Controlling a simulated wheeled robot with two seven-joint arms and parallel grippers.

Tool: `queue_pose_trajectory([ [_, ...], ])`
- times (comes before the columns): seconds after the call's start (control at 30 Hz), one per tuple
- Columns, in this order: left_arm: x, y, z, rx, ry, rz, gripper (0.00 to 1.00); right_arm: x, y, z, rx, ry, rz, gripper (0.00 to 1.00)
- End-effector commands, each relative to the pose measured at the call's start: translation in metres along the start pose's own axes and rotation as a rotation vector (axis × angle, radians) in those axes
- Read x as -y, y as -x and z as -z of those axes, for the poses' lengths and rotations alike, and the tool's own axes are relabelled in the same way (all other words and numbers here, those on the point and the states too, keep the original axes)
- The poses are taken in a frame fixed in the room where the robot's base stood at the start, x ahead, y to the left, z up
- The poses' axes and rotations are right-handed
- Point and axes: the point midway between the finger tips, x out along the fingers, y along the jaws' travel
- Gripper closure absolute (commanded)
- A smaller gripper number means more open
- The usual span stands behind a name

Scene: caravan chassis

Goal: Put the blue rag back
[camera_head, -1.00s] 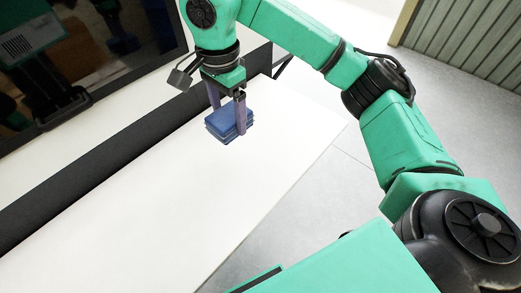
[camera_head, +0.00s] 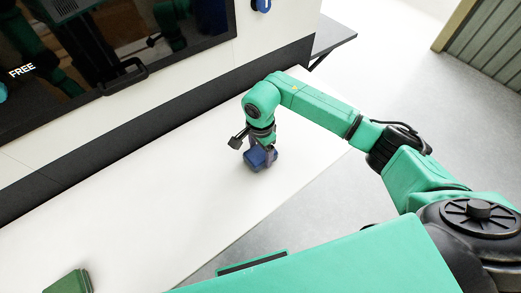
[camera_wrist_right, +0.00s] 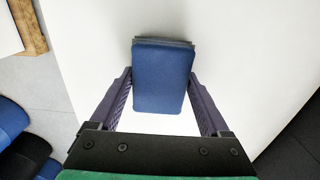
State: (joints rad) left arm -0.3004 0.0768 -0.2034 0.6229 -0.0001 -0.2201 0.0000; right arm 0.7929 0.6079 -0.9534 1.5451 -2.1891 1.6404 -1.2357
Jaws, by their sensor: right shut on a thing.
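The blue rag (camera_head: 261,158) is a folded, layered block of dark blue cloth. My right gripper (camera_head: 262,150) points down over the white tabletop and is shut on it. In the right wrist view the blue rag (camera_wrist_right: 162,78) sits between the two purple-grey fingers (camera_wrist_right: 163,95), with grey layers showing at its far edge. I cannot tell whether the rag touches the tabletop. My left gripper is not in view.
The white tabletop (camera_head: 160,200) is mostly bare. A green block-like thing (camera_head: 68,283) lies at its lower left. A dark-framed window with a handle (camera_head: 123,78) is in the wall behind. A dark shelf (camera_head: 333,38) juts out beyond the far end.

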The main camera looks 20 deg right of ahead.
Motion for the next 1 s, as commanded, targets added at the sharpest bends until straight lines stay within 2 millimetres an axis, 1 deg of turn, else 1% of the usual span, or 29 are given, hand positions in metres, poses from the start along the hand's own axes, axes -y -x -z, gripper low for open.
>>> queue_pose_trajectory([
  [0.03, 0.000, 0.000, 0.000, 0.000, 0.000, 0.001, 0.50, 0.000, 0.000, 0.000, 0.000, 0.000, 0.000, 0.12],
  [0.07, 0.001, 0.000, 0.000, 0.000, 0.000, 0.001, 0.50, 0.000, 0.000, 0.000, 0.000, 0.000, 0.000, 0.01],
  [0.33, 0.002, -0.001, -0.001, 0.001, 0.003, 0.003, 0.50, 0.000, 0.002, 0.000, 0.000, 0.000, 0.001, 0.00],
  [0.47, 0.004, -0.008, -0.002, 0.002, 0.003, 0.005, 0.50, 0.001, 0.012, 0.001, -0.001, -0.001, 0.004, 0.00],
  [0.57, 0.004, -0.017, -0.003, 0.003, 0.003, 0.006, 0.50, 0.002, 0.029, 0.001, -0.002, 0.000, 0.006, 0.00],
  [0.8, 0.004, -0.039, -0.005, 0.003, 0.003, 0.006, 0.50, 0.002, 0.089, 0.000, -0.002, 0.000, 0.007, 0.00],
  [0.9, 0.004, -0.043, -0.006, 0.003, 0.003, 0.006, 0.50, 0.001, 0.108, 0.001, -0.002, -0.002, 0.005, 0.00],
  [1.0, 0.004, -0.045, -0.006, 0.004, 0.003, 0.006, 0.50, 0.000, 0.118, 0.000, -0.001, -0.002, 0.001, 0.00],
])
